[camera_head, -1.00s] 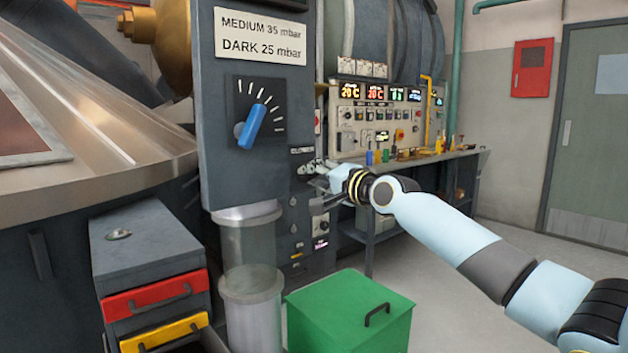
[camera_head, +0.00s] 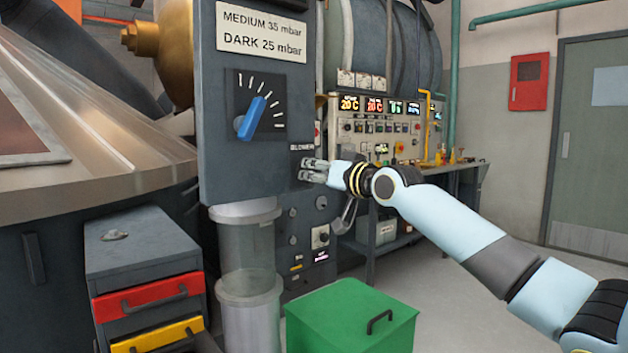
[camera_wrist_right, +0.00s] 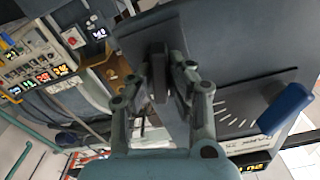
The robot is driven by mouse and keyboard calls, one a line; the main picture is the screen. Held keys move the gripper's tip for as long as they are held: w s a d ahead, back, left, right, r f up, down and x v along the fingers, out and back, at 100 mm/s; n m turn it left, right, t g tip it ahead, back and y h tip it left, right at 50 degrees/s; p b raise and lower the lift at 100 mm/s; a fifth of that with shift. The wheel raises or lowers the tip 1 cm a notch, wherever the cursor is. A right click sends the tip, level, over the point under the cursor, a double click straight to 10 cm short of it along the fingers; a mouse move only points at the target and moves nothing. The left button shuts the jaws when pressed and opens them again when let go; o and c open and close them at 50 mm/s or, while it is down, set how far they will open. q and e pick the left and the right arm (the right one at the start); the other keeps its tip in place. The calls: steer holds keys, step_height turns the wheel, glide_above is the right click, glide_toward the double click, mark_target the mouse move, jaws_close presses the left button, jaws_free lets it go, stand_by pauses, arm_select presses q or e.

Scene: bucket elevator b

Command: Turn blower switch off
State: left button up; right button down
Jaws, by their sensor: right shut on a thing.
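My right gripper (camera_head: 307,171) is just below this label, at the panel. In the right wrist view its fingers (camera_wrist_right: 162,75) are closed around a small dark part, the blower switch (camera_wrist_right: 158,82), with the panel behind. The fingers hide most of the switch, so I cannot tell its position. My left gripper is not in view.
A dial with a blue knob (camera_head: 251,117) is on the cabinet front, left of my gripper. A green box (camera_head: 345,318) stands on the floor below. A glass cylinder (camera_head: 247,250) is beneath the cabinet. A control bench (camera_head: 375,125) is behind.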

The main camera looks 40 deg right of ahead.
steer(key=shift+f+n+b, duration=0.2)
steer(key=shift+n+b, duration=0.5)
steer(key=shift+n, duration=0.9)
steer(key=c, duration=1.3)
jaws_free()
steer(key=shift+r, duration=0.15)
steer(key=shift+s+d, duration=0.15)
steer(key=shift+s, duration=1.75)
steer(key=shift+s+d, duration=0.15)
steer(key=shift+s, duration=1.7)
